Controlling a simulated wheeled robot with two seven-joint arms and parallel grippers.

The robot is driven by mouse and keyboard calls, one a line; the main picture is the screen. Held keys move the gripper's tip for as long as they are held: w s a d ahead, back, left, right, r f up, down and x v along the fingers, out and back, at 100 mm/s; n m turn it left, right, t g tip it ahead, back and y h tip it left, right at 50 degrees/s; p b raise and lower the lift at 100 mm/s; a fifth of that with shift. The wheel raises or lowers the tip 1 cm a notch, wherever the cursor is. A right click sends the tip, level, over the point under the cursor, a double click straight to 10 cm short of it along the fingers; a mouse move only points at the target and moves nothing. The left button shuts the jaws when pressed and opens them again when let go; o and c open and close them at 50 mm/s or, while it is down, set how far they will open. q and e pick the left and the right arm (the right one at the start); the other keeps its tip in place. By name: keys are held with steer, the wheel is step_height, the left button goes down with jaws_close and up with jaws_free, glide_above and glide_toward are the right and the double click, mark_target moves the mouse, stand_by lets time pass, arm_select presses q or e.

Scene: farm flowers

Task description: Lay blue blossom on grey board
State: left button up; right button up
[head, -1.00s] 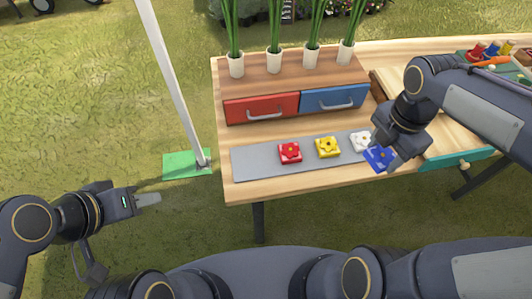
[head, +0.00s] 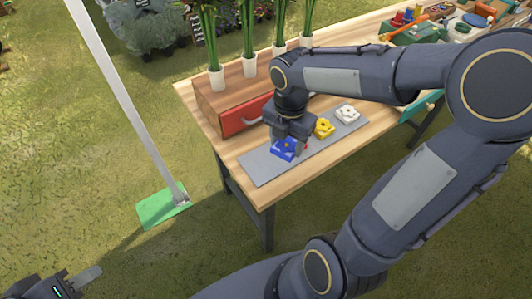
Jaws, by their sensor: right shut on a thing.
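The blue blossom (head: 284,150) is a flat blue square tile with a yellow centre. My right gripper (head: 289,138) points down and is shut on it. It is over the left part of the grey board (head: 257,167); I cannot tell whether the tile touches the board. The yellow blossom (head: 323,128) and white blossom (head: 347,114) lie on the board to its right. The red blossom (head: 306,146) is almost hidden behind the gripper, only a bit of red showing. My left gripper (head: 80,281) is at the lower left corner, partly cut off, away from the table.
A wooden drawer unit with a red drawer (head: 241,118) stands behind the board, with potted plants (head: 217,80) on top. My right arm hides its right part. A white pole (head: 125,105) on a green base (head: 163,208) stands left of the table. Tools lie at the far right.

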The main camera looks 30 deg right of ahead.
glide_above(263, 163)
step_height(263, 163, down, 7)
steer(key=shift+a+r+b, duration=0.1)
steer(key=shift+a+b, duration=0.05)
steer(key=shift+b, duration=0.15)
steer(key=shift+f, duration=1.45)
steer(key=shift+f+b, duration=0.2)
steer(key=shift+b, duration=0.15)
steer(key=o, duration=1)
steer(key=shift+c, duration=0.2)
steer(key=shift+r, duration=0.1)
